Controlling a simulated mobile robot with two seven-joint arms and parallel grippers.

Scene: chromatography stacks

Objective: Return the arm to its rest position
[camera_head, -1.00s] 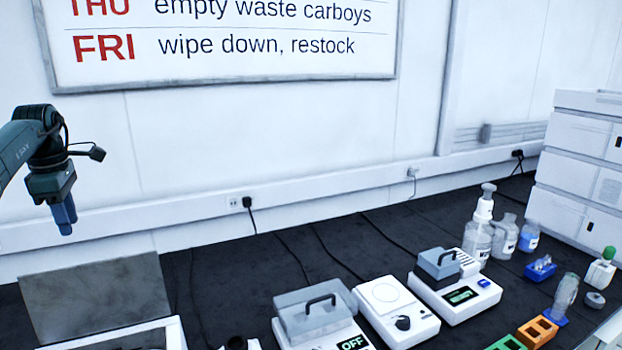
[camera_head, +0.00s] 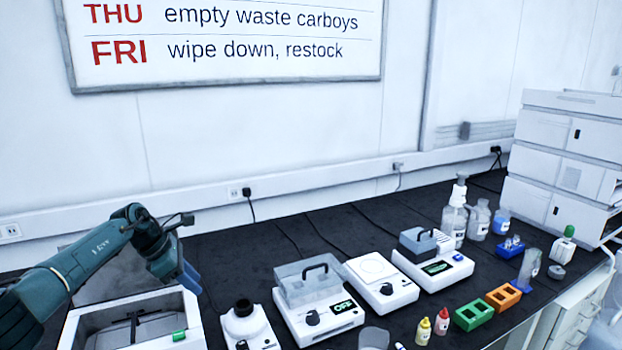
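My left arm comes in from the left edge, and my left gripper (camera_head: 188,277) hangs in the air above the open white box at the bench's left end. Its blue fingers point down and to the right. They overlap in this view, so the gap between them cannot be made out, and no held object shows. My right gripper is not in view.
An open white box (camera_head: 198,322) with a raised grey lid (camera_head: 92,290) stands below my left arm. To its right are a white device with a black knob (camera_head: 247,328), a lidded bath (camera_head: 318,322), a white plate device (camera_head: 383,292), bottles and coloured racks.

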